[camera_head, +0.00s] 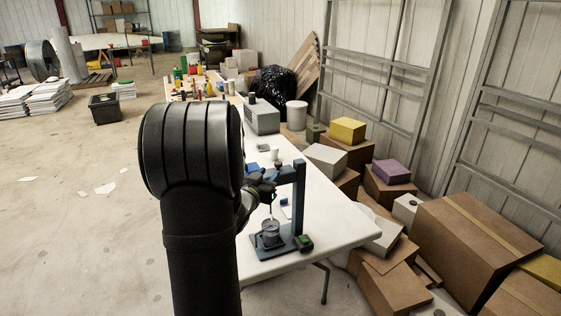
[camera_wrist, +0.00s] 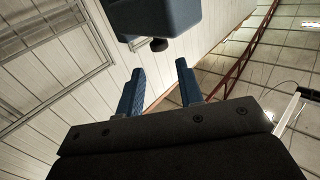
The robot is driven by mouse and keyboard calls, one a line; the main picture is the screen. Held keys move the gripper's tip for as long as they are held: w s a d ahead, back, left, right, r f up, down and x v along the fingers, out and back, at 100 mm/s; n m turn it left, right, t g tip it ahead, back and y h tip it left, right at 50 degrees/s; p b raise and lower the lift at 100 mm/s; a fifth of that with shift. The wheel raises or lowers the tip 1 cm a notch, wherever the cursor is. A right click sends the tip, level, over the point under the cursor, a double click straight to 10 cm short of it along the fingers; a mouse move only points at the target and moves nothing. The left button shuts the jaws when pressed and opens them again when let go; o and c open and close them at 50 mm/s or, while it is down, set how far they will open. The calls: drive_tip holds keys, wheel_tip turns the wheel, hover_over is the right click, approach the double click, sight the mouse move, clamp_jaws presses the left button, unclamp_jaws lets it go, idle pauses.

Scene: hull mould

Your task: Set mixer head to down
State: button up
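The mixer is a blue stand on the white table in the head view, with an upright column (camera_head: 299,200) and a flat base (camera_head: 287,246). A grey cup (camera_head: 271,231) stands on the base. A thin shaft hangs above the cup. The blue mixer head (camera_wrist: 155,15) with a dark round knob (camera_wrist: 158,44) fills the top of the wrist view. My gripper (camera_wrist: 160,68) is open and empty, its two blue fingers apart, pointing toward the knob without visibly touching it. In the head view my arm hides much of the gripper and part of the mixer head.
The white table (camera_head: 335,222) has bare room right of the mixer. A grey box-shaped appliance (camera_head: 262,118) stands farther back. Cardboard boxes (camera_head: 470,245) crowd the floor at right. Open floor lies at left.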

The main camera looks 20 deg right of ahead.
sight(281, 168)
drive_tip(key=x, duration=1)
drive_tip(key=shift+w+d+f, duration=0.1)
drive_tip(key=shift+d, duration=0.05)
clamp_jaws()
